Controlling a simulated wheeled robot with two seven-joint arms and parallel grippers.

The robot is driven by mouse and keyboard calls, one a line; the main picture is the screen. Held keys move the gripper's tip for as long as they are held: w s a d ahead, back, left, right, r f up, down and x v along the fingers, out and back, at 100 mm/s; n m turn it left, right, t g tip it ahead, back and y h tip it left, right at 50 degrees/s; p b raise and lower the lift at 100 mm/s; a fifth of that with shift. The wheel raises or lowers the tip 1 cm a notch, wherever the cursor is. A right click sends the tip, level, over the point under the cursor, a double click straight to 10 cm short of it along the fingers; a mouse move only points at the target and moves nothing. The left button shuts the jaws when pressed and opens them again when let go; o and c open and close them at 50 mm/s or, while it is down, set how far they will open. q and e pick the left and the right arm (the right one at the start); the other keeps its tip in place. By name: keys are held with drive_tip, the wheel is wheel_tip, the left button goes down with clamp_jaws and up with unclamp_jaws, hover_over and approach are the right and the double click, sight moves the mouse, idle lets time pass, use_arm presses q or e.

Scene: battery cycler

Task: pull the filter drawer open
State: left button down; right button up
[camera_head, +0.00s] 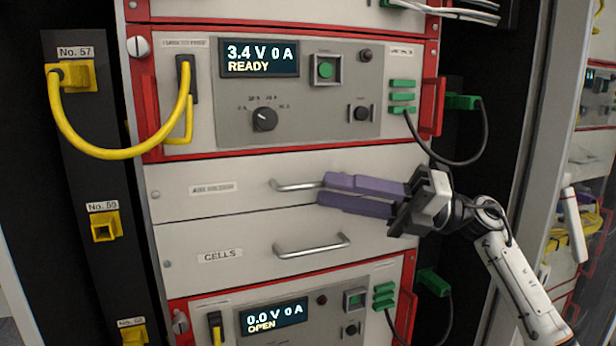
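The filter drawer (235,203) is a pale grey front in the rack with a small, hard-to-read label. It looks flush with the rack, above the CELLS drawer. Its silver bar handle (296,186) is level, and its right end meets my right gripper's fingertips. My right gripper (323,190) comes in from the right with two purple fingers, one above the other, a narrow gap between them. The upper fingertip overlaps the handle's right end. Whether the bar lies between the fingers or behind them is unclear. My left gripper is out of view.
The CELLS drawer (210,250) with its own handle (312,246) lies just below. Above is a red-framed cycler unit (300,110) reading READY; another reading OPEN stands below. A yellow cable (110,152) hangs at left, and a black cable (448,160) loops above my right wrist.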

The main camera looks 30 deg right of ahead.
sight(310, 187)
drive_tip(key=p+x, duration=0.1)
drive_tip(key=x, duration=0.4)
clamp_jaws()
drive_tip(key=shift+f, duration=0.1)
idle(1.3)
